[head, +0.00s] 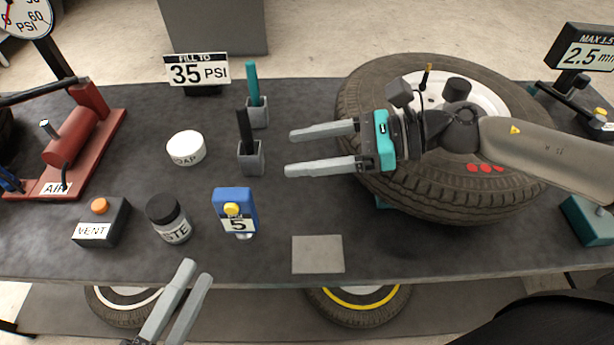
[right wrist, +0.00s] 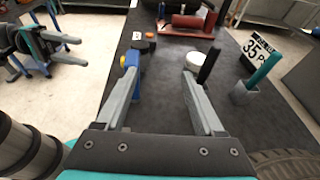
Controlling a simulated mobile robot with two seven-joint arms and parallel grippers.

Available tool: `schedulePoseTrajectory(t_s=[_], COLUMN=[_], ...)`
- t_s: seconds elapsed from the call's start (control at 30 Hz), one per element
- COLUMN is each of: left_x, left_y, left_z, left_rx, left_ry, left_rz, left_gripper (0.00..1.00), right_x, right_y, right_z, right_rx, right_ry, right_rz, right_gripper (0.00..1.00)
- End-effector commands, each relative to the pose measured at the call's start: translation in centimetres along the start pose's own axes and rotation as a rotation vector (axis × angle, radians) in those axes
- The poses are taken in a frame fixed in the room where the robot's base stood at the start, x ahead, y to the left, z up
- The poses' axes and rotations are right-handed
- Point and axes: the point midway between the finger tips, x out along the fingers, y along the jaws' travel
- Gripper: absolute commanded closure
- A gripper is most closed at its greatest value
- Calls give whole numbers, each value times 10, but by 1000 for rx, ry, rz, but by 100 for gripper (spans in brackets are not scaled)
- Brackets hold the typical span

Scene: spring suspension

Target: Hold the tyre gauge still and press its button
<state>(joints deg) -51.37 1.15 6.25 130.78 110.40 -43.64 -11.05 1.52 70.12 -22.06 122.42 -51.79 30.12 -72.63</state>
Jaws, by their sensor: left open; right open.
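The tyre gauge (head: 236,213) is a blue block with a yellow button (head: 232,209) and a "5" on its face. It stands upright on the dark table, left of centre. It also shows in the right wrist view, as a blue shape (right wrist: 131,61) partly hidden behind a finger. My left gripper (head: 197,270) is open and empty at the table's front edge, below and left of the gauge. My right gripper (head: 290,151) is open and empty, above the table to the right of the gauge, fingers pointing left towards the holders. Neither gripper touches the gauge.
Left of the gauge stand a dark jar (head: 168,219) and a vent box (head: 101,222). Behind it are a white cap (head: 186,148) and two grey holders (head: 251,160) (head: 258,113) with upright tools. A tyre (head: 440,205) lies at the right. A grey plate (head: 318,255) lies near the front edge.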

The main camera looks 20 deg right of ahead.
Motion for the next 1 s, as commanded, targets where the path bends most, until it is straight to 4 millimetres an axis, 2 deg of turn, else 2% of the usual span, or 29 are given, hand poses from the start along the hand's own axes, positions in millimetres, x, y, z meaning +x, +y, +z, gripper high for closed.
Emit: schedulePoseTrajectory(t_s=[0.03, 0.1, 0.3, 0.53, 0.67, 1.0], left_x=[0, 0, 0, 0, 0, 0], left_y=[0, 0, 0, 0, 0, 0], left_z=[0, 0, 0, 0, 0, 0], left_rx=[0, 0, 0, 0, 0, 0], left_ry=[0, 0, 0, 0, 0, 0], left_rz=[0, 0, 0, 0, 0, 0], left_gripper=[50, 50, 50, 50, 50, 50], right_x=[4, 8, 12, 14, 23, 73], right_y=[12, 24, 42, 44, 44, 48], right_z=[-13, -27, -48, -50, -50, -54], right_rx=[2, -3, -11, -13, -13, -13], right_ry=[22, 52, 98, 102, 100, 96], right_rz=[25, 51, 91, 94, 92, 92], right_gripper=[30, 30, 30, 30, 30, 30])
